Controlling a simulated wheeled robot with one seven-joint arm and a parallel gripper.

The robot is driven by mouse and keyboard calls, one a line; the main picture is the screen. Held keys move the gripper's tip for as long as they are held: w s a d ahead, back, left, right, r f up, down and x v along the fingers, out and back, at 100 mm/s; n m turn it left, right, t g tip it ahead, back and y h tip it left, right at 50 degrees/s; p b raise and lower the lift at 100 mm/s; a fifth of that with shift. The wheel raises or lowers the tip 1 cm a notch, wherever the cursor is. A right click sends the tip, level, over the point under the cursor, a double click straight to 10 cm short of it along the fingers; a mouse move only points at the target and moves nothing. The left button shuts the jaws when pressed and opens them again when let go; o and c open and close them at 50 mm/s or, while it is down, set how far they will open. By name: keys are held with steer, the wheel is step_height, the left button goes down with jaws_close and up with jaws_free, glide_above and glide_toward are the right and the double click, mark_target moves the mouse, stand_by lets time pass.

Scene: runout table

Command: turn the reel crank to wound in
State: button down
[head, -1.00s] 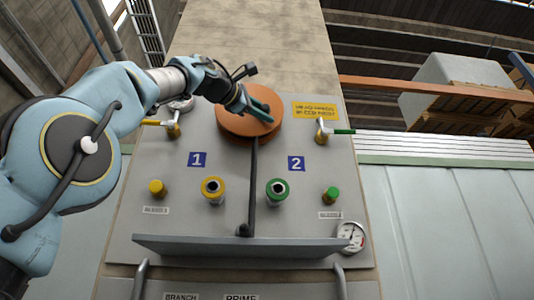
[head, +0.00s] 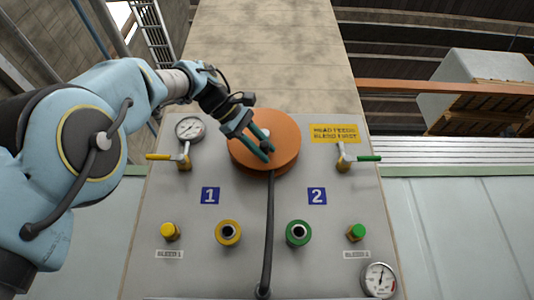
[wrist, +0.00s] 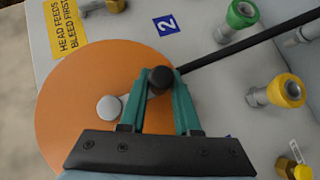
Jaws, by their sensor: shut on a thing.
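The orange reel (head: 285,146) is a disc on the upper middle of the grey panel. It also shows in the wrist view (wrist: 75,92), with a pale round hub (wrist: 109,107). A black crank knob (wrist: 160,78) stands to the right of the hub there. My gripper (head: 266,152) reaches in from the upper left and lies over the reel's lower middle. In the wrist view its teal fingers are closed around the knob. The fingers hide much of the crank arm between hub and knob.
A black hose (head: 268,235) runs down from the reel. Valves with a yellow handle (head: 160,156) and a green handle (head: 369,158) flank it. Yellow (head: 228,233) and green (head: 298,233) ports sit below. A gauge (head: 189,129) is beside my arm.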

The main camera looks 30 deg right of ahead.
steer(key=shift+w+a, duration=0.1)
stand_by(0.4)
steer(key=c, duration=0.6)
jaws_free()
steer(key=shift+c, duration=0.2)
steer(key=v, duration=1)
steer(key=shift+a+r, duration=0.2)
steer(key=shift+a, duration=0.1)
